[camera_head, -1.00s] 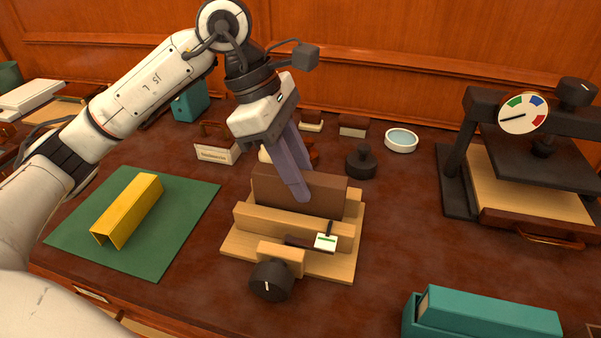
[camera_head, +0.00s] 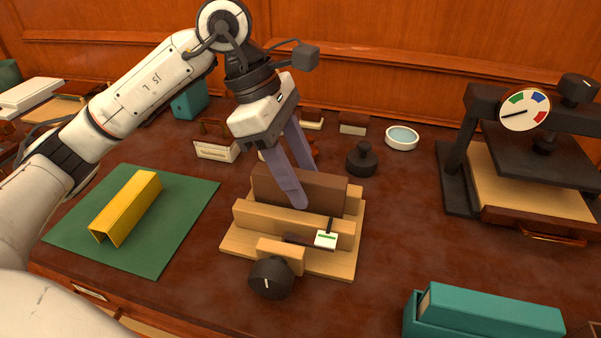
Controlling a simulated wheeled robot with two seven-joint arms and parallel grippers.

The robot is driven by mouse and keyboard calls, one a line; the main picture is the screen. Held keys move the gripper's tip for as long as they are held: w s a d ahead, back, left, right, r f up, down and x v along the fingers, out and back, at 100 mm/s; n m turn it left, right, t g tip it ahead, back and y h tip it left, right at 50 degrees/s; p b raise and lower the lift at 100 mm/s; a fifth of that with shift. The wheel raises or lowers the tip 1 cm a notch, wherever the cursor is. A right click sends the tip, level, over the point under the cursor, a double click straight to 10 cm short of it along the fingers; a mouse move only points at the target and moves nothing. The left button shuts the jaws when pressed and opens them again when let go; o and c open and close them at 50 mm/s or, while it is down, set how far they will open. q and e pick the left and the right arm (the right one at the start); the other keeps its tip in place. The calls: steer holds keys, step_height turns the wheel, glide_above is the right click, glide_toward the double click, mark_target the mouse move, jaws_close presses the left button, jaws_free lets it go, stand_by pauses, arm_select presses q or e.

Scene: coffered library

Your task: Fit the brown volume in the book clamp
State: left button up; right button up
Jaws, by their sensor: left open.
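The brown volume (camera_head: 327,193) sits spine up between the wooden jaws of the book clamp (camera_head: 240,243), in the middle of the desk. The clamp has a black knob (camera_head: 271,278) at its front and a small white tag with a green band (camera_head: 326,240). My left gripper (camera_head: 300,190) reaches down over the volume with its fingers spread apart, one in front of the volume and one behind it. The lower part of the volume is hidden by the front jaw. My right gripper is not in view.
A yellow folded cover (camera_head: 128,207) lies on a green mat (camera_head: 165,245) at left. A press with a dial (camera_head: 524,113) stands at right. A teal box (camera_head: 490,318) is at front right. A black weight (camera_head: 361,160) and a round dish (camera_head: 401,138) stand behind the clamp.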

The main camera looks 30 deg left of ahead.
arm_select(q)
steer(key=shift+r+p, duration=2.1)
steer(key=shift+r, duration=0.9)
steer(key=shift+f, duration=0.1)
